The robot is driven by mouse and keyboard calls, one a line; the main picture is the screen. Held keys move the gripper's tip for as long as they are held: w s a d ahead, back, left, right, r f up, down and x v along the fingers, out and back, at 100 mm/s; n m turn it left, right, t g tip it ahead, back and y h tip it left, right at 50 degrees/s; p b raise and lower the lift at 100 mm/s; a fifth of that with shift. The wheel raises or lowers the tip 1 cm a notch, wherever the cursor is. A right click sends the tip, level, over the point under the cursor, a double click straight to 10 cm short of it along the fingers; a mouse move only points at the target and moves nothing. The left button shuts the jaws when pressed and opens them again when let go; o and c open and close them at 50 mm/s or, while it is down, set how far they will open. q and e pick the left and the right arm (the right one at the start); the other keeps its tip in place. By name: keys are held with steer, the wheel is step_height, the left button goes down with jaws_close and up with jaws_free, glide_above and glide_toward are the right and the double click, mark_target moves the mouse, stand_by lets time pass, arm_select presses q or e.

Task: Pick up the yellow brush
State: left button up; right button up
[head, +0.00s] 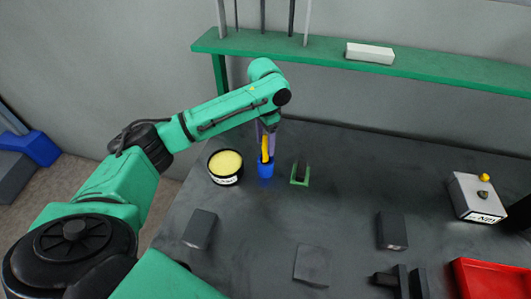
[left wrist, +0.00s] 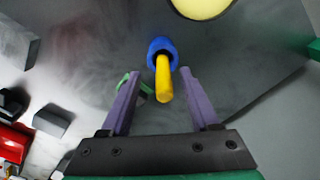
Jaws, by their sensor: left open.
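The yellow brush (head: 265,148) stands upright in a small blue holder (head: 266,170) towards the back left of the dark table. In the left wrist view the brush (left wrist: 163,82) points up towards the camera, with the blue holder (left wrist: 160,48) around its lower end. My left gripper (head: 267,136) is above the holder, its purple fingers pointing down. In the left wrist view the open gripper (left wrist: 159,76) has one finger on each side of the brush, with a gap on both sides. My right gripper is not in view.
A round tin with yellow content (head: 226,164) stands close left of the holder. A green stand with a black piece (head: 300,173) is close right. Dark blocks (head: 200,228), a red tray (head: 490,278) and a labelled box (head: 475,197) lie farther off. A green shelf (head: 330,50) runs behind.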

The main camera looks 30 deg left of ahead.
mark_target(265, 152)
arm_select(q)
steer(key=f, duration=0.1)
steer(key=f+p, duration=0.1)
steer(key=f, duration=0.2)
steer(key=shift+w+a+f+p, duration=0.1)
steer(key=shift+w+f+p, duration=0.3)
steer(key=shift+s+f, duration=0.1)
steer(key=shift+f, duration=0.25)
steer(key=shift+s, duration=0.1)
jaws_close()
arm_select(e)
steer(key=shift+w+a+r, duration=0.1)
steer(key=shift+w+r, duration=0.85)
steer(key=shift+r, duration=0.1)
